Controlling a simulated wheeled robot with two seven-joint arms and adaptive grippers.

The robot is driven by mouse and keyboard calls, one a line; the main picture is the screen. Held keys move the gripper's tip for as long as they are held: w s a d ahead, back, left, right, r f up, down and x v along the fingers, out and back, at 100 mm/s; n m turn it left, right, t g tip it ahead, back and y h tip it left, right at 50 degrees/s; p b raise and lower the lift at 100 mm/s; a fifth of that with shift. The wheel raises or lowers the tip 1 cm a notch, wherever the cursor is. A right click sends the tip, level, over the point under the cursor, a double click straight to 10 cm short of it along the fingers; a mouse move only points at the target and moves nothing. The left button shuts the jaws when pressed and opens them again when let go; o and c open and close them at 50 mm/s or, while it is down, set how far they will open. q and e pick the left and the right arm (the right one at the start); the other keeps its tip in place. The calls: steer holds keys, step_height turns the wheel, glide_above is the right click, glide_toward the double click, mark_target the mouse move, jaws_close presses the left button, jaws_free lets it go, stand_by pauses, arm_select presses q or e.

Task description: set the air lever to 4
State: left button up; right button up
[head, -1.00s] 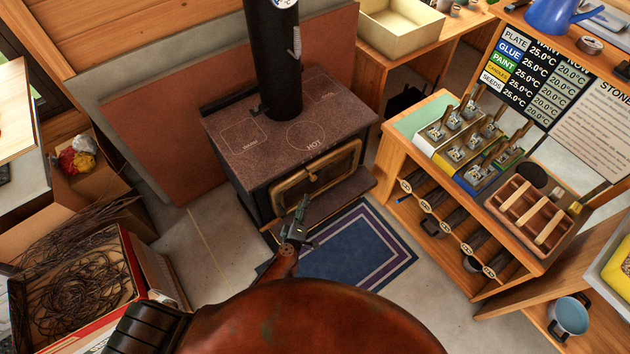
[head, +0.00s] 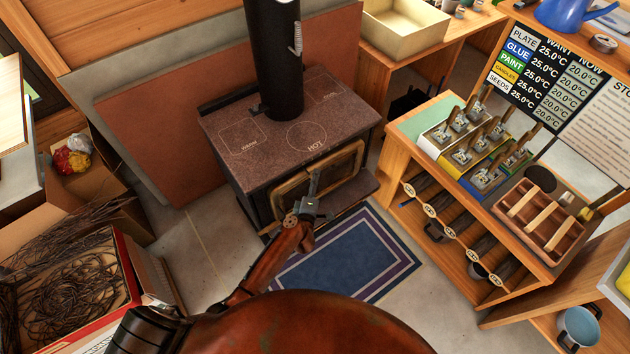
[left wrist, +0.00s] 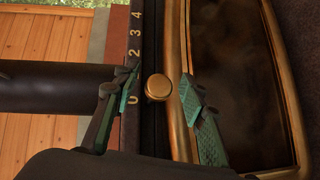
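The wood stove (head: 290,140) stands ahead with a brass-framed glass door (head: 330,175). In the left wrist view a round brass knob, the air lever (left wrist: 158,87), sits beside a dark scale strip (left wrist: 137,45). The numerals 0, 2, 3 and 4 show; the place of the 1 is hidden by a fingertip. The knob is at the low end, between the 0 and the 2. My left gripper (head: 312,190) is at the stove front; in its wrist view the fingers (left wrist: 160,88) are open, one on each side of the knob, with gaps visible. My right gripper is out of view.
A blue rug (head: 350,255) lies before the stove. A wooden shelf unit (head: 400,165) with small levers on top stands at right, and a box of twigs (head: 130,275) at left. The black flue pipe (head: 272,60) rises from the stove top.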

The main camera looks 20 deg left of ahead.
arm_select(q)
steer(key=shift+c, duration=0.6)
jaws_close()
